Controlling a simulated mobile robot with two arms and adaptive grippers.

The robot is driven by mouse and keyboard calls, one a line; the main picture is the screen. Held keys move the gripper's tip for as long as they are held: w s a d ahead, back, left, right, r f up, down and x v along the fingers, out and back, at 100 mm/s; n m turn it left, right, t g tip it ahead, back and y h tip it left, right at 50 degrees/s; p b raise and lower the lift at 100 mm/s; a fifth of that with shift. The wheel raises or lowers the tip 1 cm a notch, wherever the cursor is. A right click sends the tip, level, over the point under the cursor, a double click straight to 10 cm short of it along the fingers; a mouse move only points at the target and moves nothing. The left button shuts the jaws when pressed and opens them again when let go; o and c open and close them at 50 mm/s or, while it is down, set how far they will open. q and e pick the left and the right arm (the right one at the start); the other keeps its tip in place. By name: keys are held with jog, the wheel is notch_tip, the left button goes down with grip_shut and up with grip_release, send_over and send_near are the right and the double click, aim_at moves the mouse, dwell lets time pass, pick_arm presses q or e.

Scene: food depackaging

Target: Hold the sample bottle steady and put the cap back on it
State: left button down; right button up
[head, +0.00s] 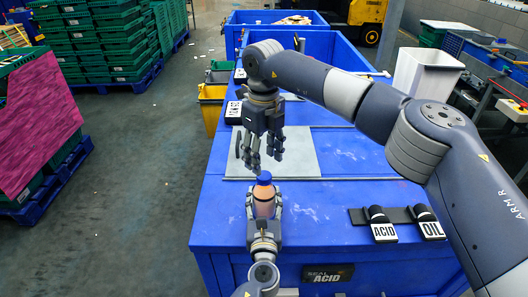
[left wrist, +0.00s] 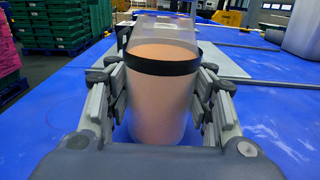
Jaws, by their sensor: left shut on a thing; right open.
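The sample bottle (head: 264,203) is upright, with orange-pink contents. My left gripper (head: 263,217) is shut on the bottle, with fingers on both sides. My right gripper (head: 261,161) is open, just above and behind the cap, fingers pointing down, and appears empty.
A grey mat (head: 300,155) lies on the blue worktop (head: 330,215) behind the bottle. ACID (head: 384,232) and OIL (head: 431,229) labelled pieces sit on a dark strip at right. A WATER-type block (head: 234,112) is at the left edge.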

aim_at(264, 175)
notch_tip(264, 175, up, 3)
jog(key=n, duration=0.4)
jog(key=shift+f+n, duration=0.1)
jog(key=shift+n, duration=0.3)
jog(key=shift+f, duration=4)
jog(key=c, duration=1.1)
jog(key=o, duration=1.2)
